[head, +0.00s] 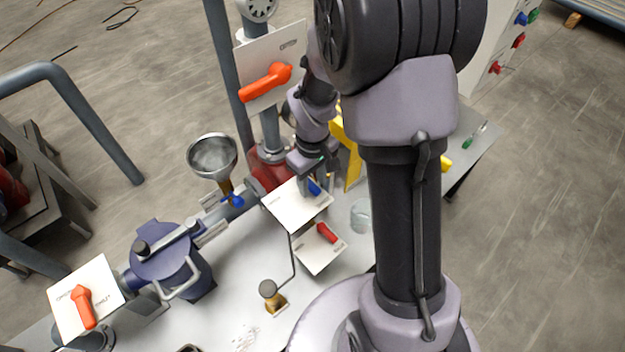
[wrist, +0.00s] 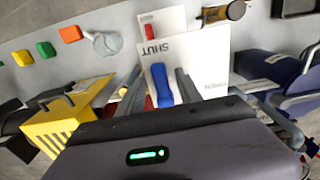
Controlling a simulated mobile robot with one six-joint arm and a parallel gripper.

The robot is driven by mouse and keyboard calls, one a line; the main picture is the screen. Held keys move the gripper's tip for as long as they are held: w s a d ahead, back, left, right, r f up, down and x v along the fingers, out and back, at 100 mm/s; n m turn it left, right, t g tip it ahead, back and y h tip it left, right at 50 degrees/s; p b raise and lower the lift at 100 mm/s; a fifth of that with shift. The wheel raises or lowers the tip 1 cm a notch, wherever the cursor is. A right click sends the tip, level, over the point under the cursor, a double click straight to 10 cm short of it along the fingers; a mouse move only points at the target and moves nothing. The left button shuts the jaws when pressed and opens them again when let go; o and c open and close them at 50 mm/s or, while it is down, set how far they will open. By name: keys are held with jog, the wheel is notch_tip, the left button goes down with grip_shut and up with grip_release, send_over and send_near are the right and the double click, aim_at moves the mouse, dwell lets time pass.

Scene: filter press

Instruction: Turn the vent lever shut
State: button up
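A blue lever (wrist: 161,86) sits on a white plate (wrist: 207,66) marked SHUT and OPEN in the wrist view. Its free end points toward the word SHUT. I cannot read a vent label. In the head view the blue lever (head: 314,187) is partly hidden at the upper edge of its white plate (head: 294,210). My gripper (head: 309,176) is down at this plate. In the wrist view my gripper (wrist: 160,84) is open, with one finger on each side of the blue lever. I cannot tell whether a finger touches it.
A red lever (head: 327,233) on another plate is close by. Orange levers stand at the upper plate (head: 266,82) and lower left (head: 83,307). A funnel (head: 212,157), a blue vessel (head: 170,256), a glass beaker (head: 361,215) and a yellow box (wrist: 58,122) are around.

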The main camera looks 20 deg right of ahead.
aim_at(311, 187)
notch_tip(311, 187, up, 17)
jog(key=p, duration=0.5)
jog(key=shift+r, duration=0.2)
jog(key=s+a+f+m+t+y+b, duration=0.1)
jog(key=s+a+m+t+b, duration=0.2)
jog(key=s+b, duration=0.4)
jog(key=s+a+f+m+t+y+b, duration=0.1)
jog(key=s+a+f+m+t+b, duration=0.1)
jog(key=s+a+m+b, duration=0.3)
jog(key=s+b, duration=0.2)
jog(key=s, duration=0.2)
jog(key=shift+a+f+t, duration=0.25)
jog(key=shift+a+t, duration=0.15)
